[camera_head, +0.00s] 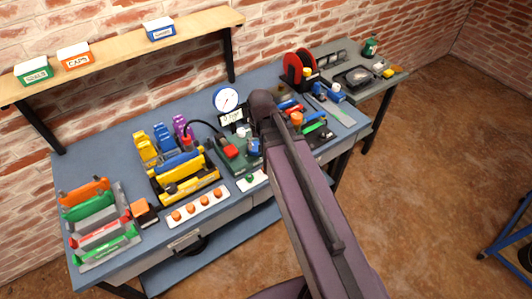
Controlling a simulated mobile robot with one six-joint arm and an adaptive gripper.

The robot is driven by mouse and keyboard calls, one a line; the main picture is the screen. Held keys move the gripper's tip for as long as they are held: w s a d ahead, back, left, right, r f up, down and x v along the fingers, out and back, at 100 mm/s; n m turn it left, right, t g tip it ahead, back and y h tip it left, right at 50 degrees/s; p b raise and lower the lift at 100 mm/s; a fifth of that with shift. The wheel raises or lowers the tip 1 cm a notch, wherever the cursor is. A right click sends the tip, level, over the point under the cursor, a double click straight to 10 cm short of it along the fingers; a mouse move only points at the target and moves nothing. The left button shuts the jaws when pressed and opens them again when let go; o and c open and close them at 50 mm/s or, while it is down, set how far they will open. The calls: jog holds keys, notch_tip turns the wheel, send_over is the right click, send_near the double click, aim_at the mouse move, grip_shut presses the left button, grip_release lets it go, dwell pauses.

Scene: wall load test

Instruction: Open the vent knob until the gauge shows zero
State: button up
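The gauge (226,100) is a round white dial with a blue rim, standing near the back of the blue workbench. Its needle is too small to read. A small white card with dark writing (231,117) is below it. A green block with a red part (232,152) sits in front, with a blue round part (254,147) at its right, beside my arm. I cannot tell which part is the vent knob. My dark purple arm reaches up from the bottom over the bench, its far joint right of the gauge. My gripper is not visible; the arm may hide it.
Yellow, blue and purple clamp-like tools (164,143) stand left of the gauge. A white strip with several orange knobs (197,207) lies at the front edge. A red reel (298,66) is at the back right. A wooden shelf (120,47) with labelled bins hangs above.

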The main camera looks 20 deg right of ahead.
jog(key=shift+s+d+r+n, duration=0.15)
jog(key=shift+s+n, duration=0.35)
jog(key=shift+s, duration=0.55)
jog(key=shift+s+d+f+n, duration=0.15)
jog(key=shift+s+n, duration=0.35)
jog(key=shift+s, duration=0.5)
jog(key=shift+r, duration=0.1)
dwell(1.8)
